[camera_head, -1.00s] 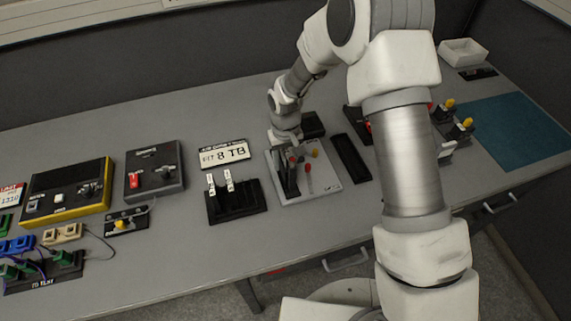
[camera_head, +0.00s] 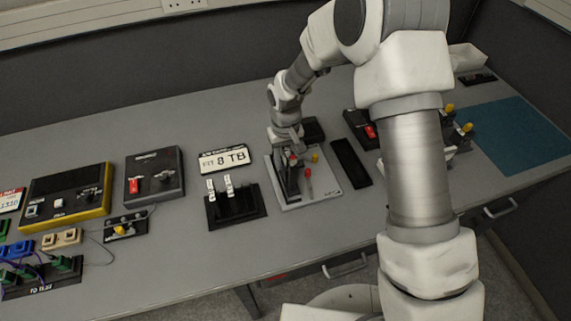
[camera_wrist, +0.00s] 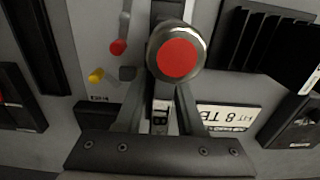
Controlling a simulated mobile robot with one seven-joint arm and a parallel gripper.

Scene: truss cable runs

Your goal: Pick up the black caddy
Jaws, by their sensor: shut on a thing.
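My gripper (camera_head: 290,160) reaches down over a light grey panel (camera_head: 322,198) in the head view; my wrist partly covers what it holds. In the wrist view its two dark fingers (camera_wrist: 160,108) close on a narrow black piece with a small white label (camera_wrist: 160,121), which looks like the black caddy. A round red knob with a silver rim (camera_wrist: 177,58) stands close to the camera in front of the fingers. I cannot tell whether the caddy is clear of the panel.
The panel also carries a red-tipped lever (camera_head: 308,172) and a yellow knob (camera_head: 315,158). Left of it stands a black rack (camera_head: 238,213) with two white-labelled pieces, behind it an "8 TB" sign (camera_head: 224,159). A black slotted strip (camera_head: 351,163) lies close on the right.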

